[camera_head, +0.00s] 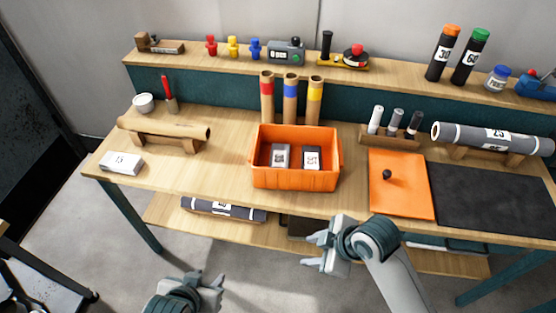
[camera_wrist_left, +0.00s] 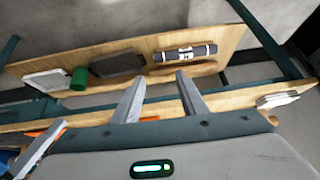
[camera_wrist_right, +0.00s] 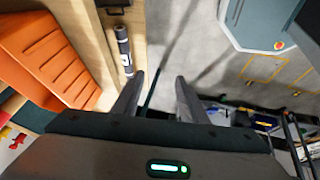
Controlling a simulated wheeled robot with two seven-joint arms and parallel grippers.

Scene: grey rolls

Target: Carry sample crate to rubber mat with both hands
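The sample crate (camera_head: 295,178) is an orange open box on the wooden table, near its front edge. It holds two small labelled blocks, one light (camera_head: 280,156) and one dark (camera_head: 312,158). Its ribbed side shows in the right wrist view (camera_wrist_right: 50,60). The black rubber mat (camera_head: 490,198) lies flat and bare on the table at the right. My left gripper (camera_head: 212,283) is low in front of the table, apart from the crate; its fingers are spread and empty in its wrist view (camera_wrist_left: 158,88). My right gripper (camera_head: 318,250) is open and empty, in front of and below the crate.
An orange board (camera_head: 400,205) with a small dark knob lies between crate and mat. Cardboard tubes (camera_head: 290,100) stand behind the crate. A brown roll on a stand (camera_head: 163,130) and a white block (camera_head: 121,162) are at left. A grey roll (camera_head: 490,138) lies behind the mat.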

